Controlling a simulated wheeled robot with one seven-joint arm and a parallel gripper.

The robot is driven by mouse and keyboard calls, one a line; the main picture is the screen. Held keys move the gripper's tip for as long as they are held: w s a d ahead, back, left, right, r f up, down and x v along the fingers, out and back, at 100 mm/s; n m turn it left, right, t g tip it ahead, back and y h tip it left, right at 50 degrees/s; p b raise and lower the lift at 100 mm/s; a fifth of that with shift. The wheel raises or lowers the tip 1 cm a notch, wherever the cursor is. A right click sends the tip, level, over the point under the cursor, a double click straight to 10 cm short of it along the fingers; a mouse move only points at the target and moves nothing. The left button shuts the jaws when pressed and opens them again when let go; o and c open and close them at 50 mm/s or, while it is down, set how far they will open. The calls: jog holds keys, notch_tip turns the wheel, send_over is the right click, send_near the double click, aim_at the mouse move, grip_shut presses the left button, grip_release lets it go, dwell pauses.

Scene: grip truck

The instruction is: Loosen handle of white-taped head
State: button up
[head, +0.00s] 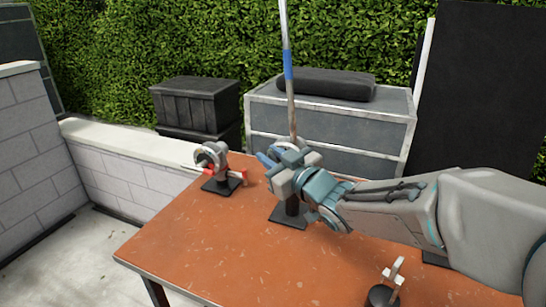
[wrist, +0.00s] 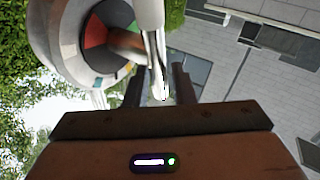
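A grip head (head: 304,160) on a dark stand is near the middle of the table, partly hidden by my gripper (head: 270,160). A tall silver pole (head: 292,100) with a blue band rises from it. In the wrist view, a round grey-white head (wrist: 60,45) with red and black on its face is close by. Its pale metal handle (wrist: 152,25) reaches down between the fingers of my gripper (wrist: 158,85). The fingers are apart, with gaps showing beside the handle. I cannot make out white tape on this head for certain.
Another head (head: 212,155) with red parts stands on a black base at the table's far left. A dark piece with a white handle (head: 393,270) is at the front right. The orange table (head: 210,250) is clear at front left. A grey cabinet (head: 350,135) stands behind.

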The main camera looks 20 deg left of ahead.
jog(key=shift+c, duration=0.2)
grip_shut()
jog(key=shift+a+r+p, duration=0.1)
jog(key=shift+p, duration=0.5)
jog(key=shift+n+h+p, duration=0.3)
jog(key=shift+h+p, duration=0.15)
jog(key=shift+h, duration=0.05)
jog(key=n+g+h+p, duration=0.1)
jog(key=p, duration=0.2)
jog(key=shift+a, duration=0.35)
jog(key=shift+a+f+n+g+h+p, duration=0.2)
jog(key=shift+f+n+g+h+p, duration=0.15)
jog(key=shift+h+p, duration=0.6)
jog(key=shift+a+f+n+g+h+p, duration=0.2)
jog(key=shift+f+n+h+p, duration=0.25)
jog(key=shift+h+p, duration=0.55)
jog(key=shift+a+f+n+g+h+p, duration=0.15)
jog(key=shift+f+n+g+h+p, duration=0.2)
jog(key=shift+h+p, duration=0.6)
jog(key=shift+f, duration=0.15)
